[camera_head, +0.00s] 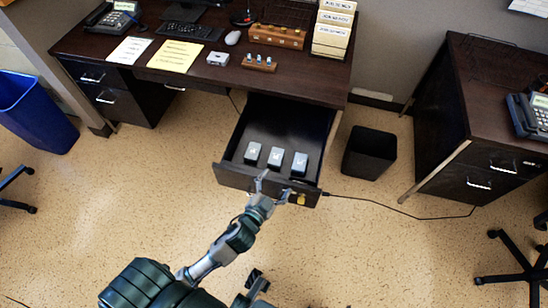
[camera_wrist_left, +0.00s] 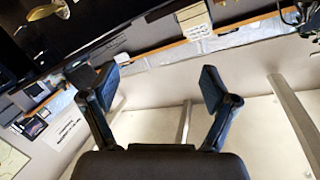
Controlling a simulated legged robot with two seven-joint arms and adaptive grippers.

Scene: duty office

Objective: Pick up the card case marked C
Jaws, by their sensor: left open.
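Three small grey card cases lie in a row in the open desk drawer (camera_head: 233,170): a left one (camera_head: 252,153), a middle one (camera_head: 275,158) and a right one (camera_head: 299,164). Each has a pale mark on top, too small to read surely, so I cannot tell which is C. My left gripper (camera_head: 273,188) is open and empty at the drawer's front panel, on the near side of the cases. In the left wrist view its two fingers (camera_wrist_left: 158,82) are spread apart with nothing held between them. I make out no card case there. My right gripper is not identifiable.
The desk (camera_head: 200,62) behind the drawer holds papers, a keyboard (camera_head: 190,31), a phone (camera_head: 113,16) and file boxes (camera_head: 334,28). A black bin (camera_head: 369,153) stands right of the drawer. A lock with keys (camera_head: 301,199) is on the drawer front. A blue bin (camera_head: 35,112) is far left.

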